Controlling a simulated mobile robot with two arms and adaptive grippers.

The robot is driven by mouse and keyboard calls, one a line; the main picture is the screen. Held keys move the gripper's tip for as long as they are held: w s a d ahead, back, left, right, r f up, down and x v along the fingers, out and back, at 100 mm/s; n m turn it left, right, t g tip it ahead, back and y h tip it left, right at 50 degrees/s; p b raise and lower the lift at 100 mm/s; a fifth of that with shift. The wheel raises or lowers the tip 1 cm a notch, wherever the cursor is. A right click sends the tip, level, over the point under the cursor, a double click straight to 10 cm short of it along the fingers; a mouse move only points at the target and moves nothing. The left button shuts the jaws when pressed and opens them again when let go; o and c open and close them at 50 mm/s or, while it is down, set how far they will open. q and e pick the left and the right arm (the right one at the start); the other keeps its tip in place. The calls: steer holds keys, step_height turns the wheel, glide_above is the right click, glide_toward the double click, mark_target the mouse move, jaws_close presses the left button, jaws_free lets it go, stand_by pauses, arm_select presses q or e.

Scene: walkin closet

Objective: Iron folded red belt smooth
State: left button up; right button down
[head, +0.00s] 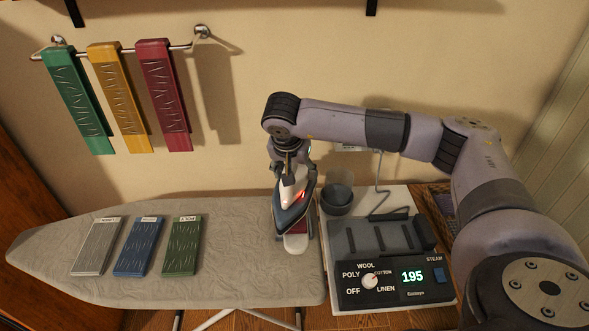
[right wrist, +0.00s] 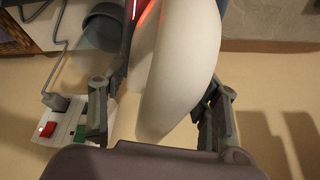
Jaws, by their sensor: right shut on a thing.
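My right gripper (head: 290,164) is shut on the handle of an iron (head: 290,210), white above with a dark blue lower body and a glowing red light. In the right wrist view the pale handle (right wrist: 180,75) sits between the two fingers (right wrist: 158,110). The iron is over the right end of the grey ironing board (head: 240,262). A folded red belt (head: 300,227) with a white end tag (head: 295,244) lies there, mostly hidden by the iron. I cannot tell whether the soleplate touches it. My left gripper is not in view.
Grey, blue and green wrinkled strips (head: 183,246) lie on the board's left half. Green, yellow and red strips (head: 165,95) hang from a wall rail.

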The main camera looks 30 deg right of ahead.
steer(key=shift+w+r+p, duration=0.1)
steer(key=shift+r+p, duration=0.5)
steer(key=shift+r, duration=0.3)
steer(key=shift+r+p, duration=1.1)
steer(key=shift+r, duration=1.1)
